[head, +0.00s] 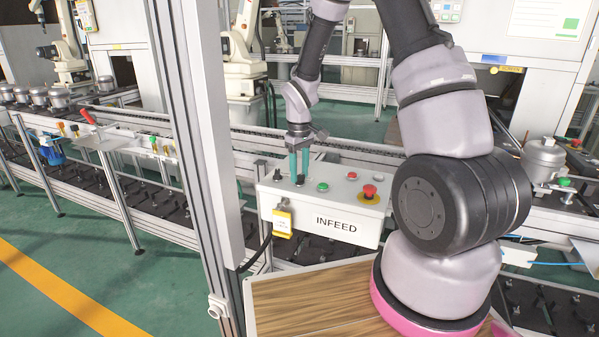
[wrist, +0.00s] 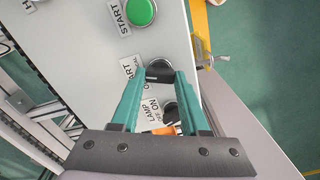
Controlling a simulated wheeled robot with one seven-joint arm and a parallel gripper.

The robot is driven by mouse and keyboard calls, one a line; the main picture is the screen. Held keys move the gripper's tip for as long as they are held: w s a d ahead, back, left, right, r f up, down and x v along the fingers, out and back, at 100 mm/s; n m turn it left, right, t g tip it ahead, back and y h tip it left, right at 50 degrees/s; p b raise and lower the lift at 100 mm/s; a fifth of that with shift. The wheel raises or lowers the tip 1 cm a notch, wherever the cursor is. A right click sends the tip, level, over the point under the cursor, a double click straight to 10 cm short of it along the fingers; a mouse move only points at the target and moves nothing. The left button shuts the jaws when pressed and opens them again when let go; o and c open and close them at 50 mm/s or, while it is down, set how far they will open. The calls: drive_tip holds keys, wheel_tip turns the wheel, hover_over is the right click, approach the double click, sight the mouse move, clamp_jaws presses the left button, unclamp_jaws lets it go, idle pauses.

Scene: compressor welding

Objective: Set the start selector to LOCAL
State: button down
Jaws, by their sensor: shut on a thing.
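The white INFEED control box (head: 320,224) stands on the near side of the conveyor, with its controls on top. My gripper (head: 299,180) points down at the left part of this top face, its teal fingers on either side of a black selector knob. In the wrist view my gripper (wrist: 161,74) is shut on this selector knob (wrist: 159,70). The label beside the knob is partly covered by a finger, so its setting cannot be read. A second black knob (wrist: 170,113), labelled LAMP OFF ON, sits between the fingers nearer the palm; the head view also shows it (head: 277,174).
The green START button (wrist: 140,11) is close to the held knob. A red mushroom button (head: 369,191) on a yellow disc is at the box's right end. A metal post (head: 200,130) rises left of the box.

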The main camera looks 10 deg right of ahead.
sight(300, 175)
idle(0.4)
drive_tip(key=shift+c, duration=2)
unclamp_jaws()
drive_tip(key=shift+r, duration=0.1)
wheel_tip(300, 175, up, 11)
drive_tip(key=s+d+r+m+t, duration=0.25)
drive_tip(key=s+r, duration=0.25)
drive_tip(key=r, duration=0.3)
drive_tip(key=s+d+r+m+t, duration=0.1)
drive_tip(key=s+d+r+m, duration=0.15)
drive_tip(key=s+r, duration=0.35)
drive_tip(key=s+r+m+t+y, duration=0.2)
drive_tip(key=s+r+m, duration=0.3)
drive_tip(key=s, duration=0.6)
wheel_tip(300, 175, up, 3)
drive_tip(key=shift+s+d+f+m+t, duration=0.1)
drive_tip(key=shift+s+d+m+t, duration=0.3)
drive_tip(key=shift+t, duration=0.45)
